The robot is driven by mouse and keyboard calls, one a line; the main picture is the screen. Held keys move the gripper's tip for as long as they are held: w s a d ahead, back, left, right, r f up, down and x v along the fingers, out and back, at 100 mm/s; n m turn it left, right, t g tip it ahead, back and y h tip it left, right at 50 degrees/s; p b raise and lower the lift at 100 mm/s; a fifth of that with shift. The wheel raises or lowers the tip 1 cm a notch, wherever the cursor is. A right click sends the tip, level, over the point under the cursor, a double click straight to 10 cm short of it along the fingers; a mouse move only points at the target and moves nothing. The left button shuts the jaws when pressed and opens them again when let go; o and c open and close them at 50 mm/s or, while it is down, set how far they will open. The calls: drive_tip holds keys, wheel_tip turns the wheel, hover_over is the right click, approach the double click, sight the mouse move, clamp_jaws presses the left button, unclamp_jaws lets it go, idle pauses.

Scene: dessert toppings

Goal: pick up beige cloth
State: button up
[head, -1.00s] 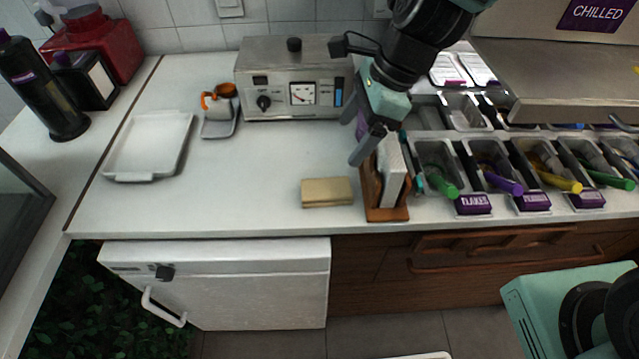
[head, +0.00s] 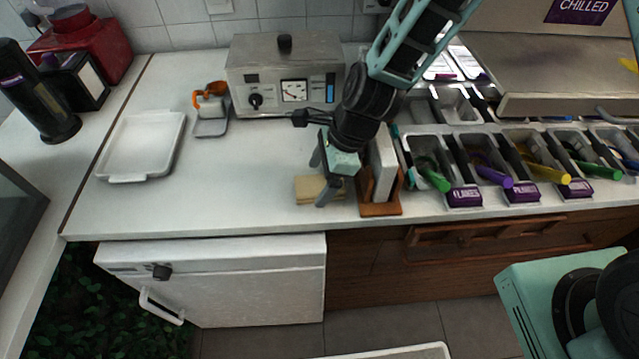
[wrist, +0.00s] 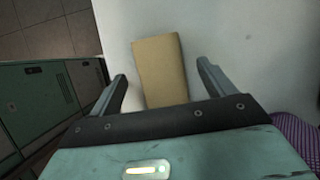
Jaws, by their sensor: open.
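The beige cloth (head: 309,189) lies folded flat on the white counter near its front edge, partly hidden behind my gripper in the head view. In the wrist view the cloth (wrist: 160,68) lies between and just beyond my two fingers. My gripper (head: 321,182) is open and points down over the cloth. In the wrist view the open gripper (wrist: 162,85) has one finger on each side of the cloth, with a gap on both sides. I cannot tell how high the fingertips are above the counter.
A wooden holder (head: 381,208) with white cards stands close on the right of the cloth. Topping bins with coloured handles (head: 433,176) are farther right. A steel appliance (head: 285,82) stands behind, and a white tray (head: 143,146) lies left. The counter left of the cloth is clear.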

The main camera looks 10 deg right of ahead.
drive_tip(key=shift+a+f, duration=0.15)
drive_tip(key=shift+f, duration=0.25)
drive_tip(key=shift+f, duration=0.25)
idle(0.3)
drive_tip(key=c, duration=1.1)
